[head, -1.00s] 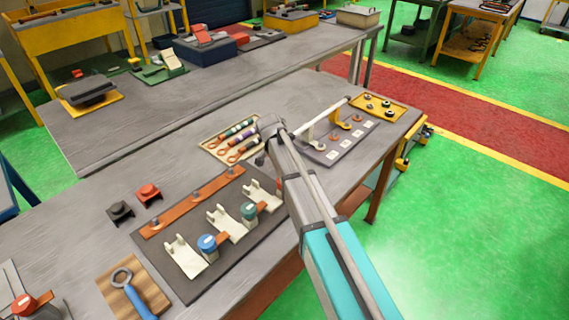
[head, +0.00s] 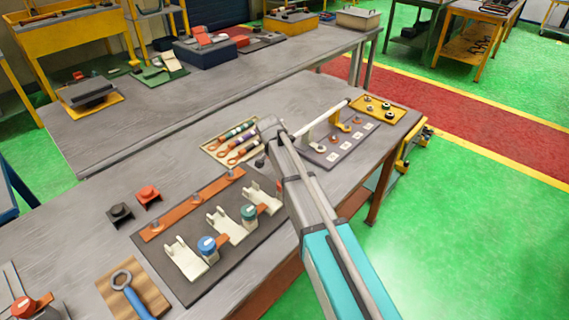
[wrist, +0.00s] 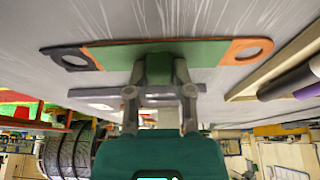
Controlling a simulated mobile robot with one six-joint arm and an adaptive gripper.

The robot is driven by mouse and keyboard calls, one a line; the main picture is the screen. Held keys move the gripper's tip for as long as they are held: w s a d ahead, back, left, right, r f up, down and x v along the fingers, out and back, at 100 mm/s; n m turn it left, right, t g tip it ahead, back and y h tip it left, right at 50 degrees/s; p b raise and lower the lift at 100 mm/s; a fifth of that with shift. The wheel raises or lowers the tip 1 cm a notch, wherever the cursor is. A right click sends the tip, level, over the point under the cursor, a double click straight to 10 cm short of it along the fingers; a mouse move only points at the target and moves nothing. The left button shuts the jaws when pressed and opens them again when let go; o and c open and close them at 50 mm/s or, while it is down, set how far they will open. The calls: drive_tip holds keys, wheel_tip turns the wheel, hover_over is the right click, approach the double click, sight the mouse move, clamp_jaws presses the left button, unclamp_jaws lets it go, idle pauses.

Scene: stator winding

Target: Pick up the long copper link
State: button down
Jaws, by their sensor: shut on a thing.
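A long flat link with a green middle (wrist: 200,54), a copper right end with a hole and a dark ring-shaped left end lies across my gripper (wrist: 158,68) in the wrist view. The gripper is shut on its green middle. In the head view my arm hides the gripper and most of the link; a small dark piece (head: 259,162), perhaps its dark end, shows left of the arm. I cannot tell whether the link touches the bench.
A cream tray (head: 211,151) with several colour-sleeved links lies just beyond the arm. A dark mat (head: 180,284) with white brackets lies at front left. A grey board (head: 322,157) and yellow tray (head: 391,106) lie to the right. Bare bench (head: 80,240) lies at left.

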drive_tip(key=shift+r, duration=0.2)
wheel_tip(320, 180, up, 2)
drive_tip(key=p, duration=0.2)
drive_tip(key=shift+p, duration=0.3)
drive_tip(key=s+d+r+p, duration=0.6)
drive_tip(key=s+r+p, duration=0.4)
drive_tip(key=s, duration=0.2)
drive_tip(key=shift+s+r, duration=0.3)
drive_tip(key=shift+s, duration=0.05)
drive_tip(key=shift+a, duration=0.15)
idle(0.9)
